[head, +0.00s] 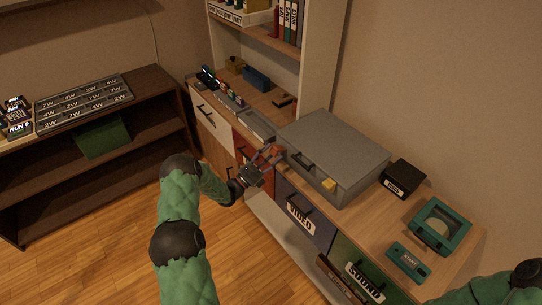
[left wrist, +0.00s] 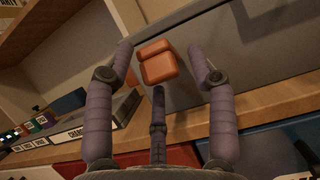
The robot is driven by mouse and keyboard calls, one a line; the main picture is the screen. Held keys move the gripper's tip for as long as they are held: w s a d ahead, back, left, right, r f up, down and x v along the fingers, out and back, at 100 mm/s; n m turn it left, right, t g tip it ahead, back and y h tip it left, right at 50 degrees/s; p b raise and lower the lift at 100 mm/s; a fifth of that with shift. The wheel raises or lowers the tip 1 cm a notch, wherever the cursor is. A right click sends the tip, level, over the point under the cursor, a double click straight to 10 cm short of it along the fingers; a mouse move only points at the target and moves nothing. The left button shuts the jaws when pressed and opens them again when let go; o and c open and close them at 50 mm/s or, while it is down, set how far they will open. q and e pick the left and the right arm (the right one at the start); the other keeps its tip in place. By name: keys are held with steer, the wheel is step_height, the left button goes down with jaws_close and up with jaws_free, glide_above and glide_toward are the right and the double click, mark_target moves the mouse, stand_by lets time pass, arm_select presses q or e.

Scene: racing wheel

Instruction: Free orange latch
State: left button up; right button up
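A closed grey case (head: 335,145) sits on the wooden counter. An orange latch (left wrist: 158,64) is on its front face, and it also shows at the case's left end in the head view (head: 274,150). A yellow latch (head: 329,185) is on the same front, further right, with a dark handle (head: 301,159) between them. My left gripper (head: 270,160) is at the orange latch. In the left wrist view its fingers (left wrist: 160,62) are spread, with the latch between the two outer fingertips and the third finger below it. I cannot tell whether any finger touches it. My right gripper is out of view.
A black box (head: 403,178), a teal case (head: 439,225) and a teal device (head: 408,262) stand right of the grey case. Labelled trays and small items (head: 230,97) are to its left. Drawers (head: 303,212) with protruding handles lie below the counter.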

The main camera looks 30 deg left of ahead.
arm_select(q)
steer(key=c, duration=0.9)
steer(key=shift+d+f, duration=0.1)
steer(key=shift+f, duration=0.05)
